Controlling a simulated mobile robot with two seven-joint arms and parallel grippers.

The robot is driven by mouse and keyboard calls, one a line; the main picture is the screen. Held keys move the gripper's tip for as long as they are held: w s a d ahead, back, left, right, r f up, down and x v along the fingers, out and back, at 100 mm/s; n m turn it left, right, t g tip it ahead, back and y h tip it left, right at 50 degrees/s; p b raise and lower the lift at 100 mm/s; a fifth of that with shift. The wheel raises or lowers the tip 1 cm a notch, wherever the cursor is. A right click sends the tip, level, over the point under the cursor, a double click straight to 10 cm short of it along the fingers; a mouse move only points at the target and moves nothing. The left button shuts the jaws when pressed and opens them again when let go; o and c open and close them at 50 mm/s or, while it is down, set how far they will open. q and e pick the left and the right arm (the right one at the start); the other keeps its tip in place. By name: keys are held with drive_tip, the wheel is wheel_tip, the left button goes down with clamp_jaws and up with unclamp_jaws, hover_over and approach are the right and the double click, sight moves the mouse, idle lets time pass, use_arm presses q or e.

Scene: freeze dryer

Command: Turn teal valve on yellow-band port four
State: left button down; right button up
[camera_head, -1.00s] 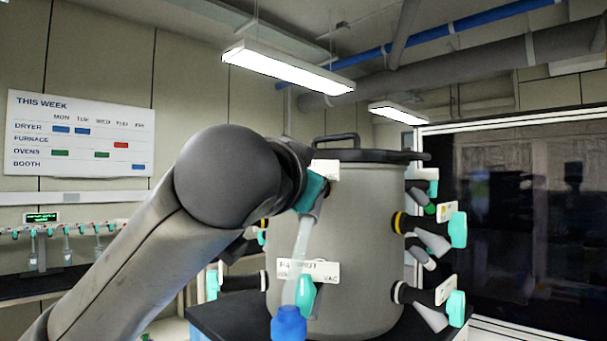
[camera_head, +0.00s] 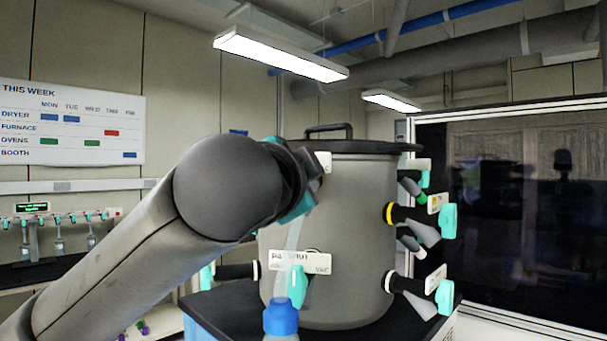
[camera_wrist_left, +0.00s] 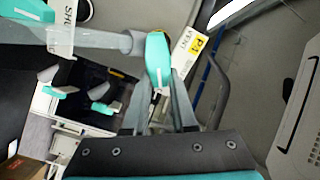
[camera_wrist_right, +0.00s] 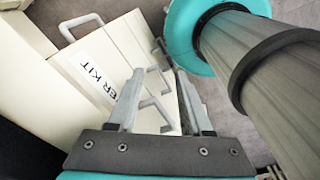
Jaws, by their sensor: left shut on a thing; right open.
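In the left wrist view a teal valve handle (camera_wrist_left: 158,60) sits on a grey stem. Beside it is a tag with a yellow patch (camera_wrist_left: 190,46) and the word VENT; its number is hard to read. My left gripper (camera_wrist_left: 163,90) is shut on the lower end of this handle. In the head view my left arm hides the gripper and this handle in front of the grey drum (camera_head: 355,225). A yellow-banded port (camera_head: 392,213) with a teal handle (camera_head: 448,221) shows on the drum's right side. My right gripper (camera_wrist_right: 155,85) is open and empty.
Other teal-handled ports surround the drum, including a lower right one (camera_head: 444,297). A clear tube runs to a blue-capped bottle (camera_head: 280,318) in front. A dark glass panel (camera_head: 530,210) stands to the right.

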idle(0.3)
use_arm(q)
drive_tip(key=c, duration=0.7)
unclamp_jaws()
drive_tip(key=shift+w, duration=0.1)
use_arm(e)
drive_tip(key=shift+s, duration=0.1)
